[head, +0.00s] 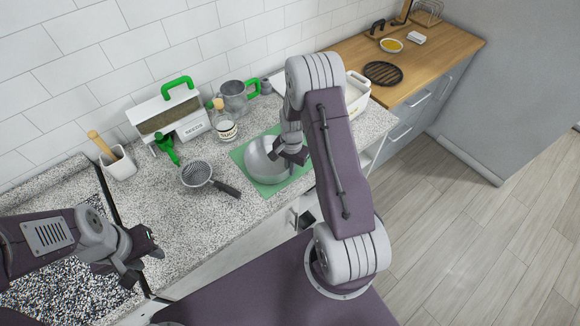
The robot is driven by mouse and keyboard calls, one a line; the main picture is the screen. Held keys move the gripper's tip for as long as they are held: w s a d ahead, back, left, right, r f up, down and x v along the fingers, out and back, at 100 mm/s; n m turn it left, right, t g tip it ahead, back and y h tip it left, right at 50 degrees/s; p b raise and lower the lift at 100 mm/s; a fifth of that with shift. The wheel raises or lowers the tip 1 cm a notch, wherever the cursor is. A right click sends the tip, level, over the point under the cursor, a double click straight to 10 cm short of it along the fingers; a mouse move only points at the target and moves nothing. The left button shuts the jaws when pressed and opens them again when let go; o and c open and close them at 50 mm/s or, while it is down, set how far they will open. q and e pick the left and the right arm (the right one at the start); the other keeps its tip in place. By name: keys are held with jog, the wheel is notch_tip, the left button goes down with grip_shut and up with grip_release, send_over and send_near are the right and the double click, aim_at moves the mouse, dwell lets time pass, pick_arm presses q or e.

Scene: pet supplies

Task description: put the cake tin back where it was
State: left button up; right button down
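A round silver metal vessel (262,168), possibly the cake tin, sits on a green mat (239,154) on the speckled counter. No other clear cake tin shows. My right gripper (289,163) is over the vessel's right side, pointing down. Its fingers are dark and partly hidden by my arm, so I cannot tell whether they grip the rim. My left gripper (146,262) is open and empty at the lower left, over the counter's front edge.
A sieve (197,174) with a dark handle lies left of the mat. A white container (357,96) is right, near a wooden worktop (444,50).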

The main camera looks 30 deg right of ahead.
jog(key=shift+w, duration=0.1)
jog(key=shift+a+f, duration=0.1)
jog(key=shift+f, duration=0.1)
jog(key=c, duration=1.6)
grip_release()
jog(key=shift+c, duration=0.2)
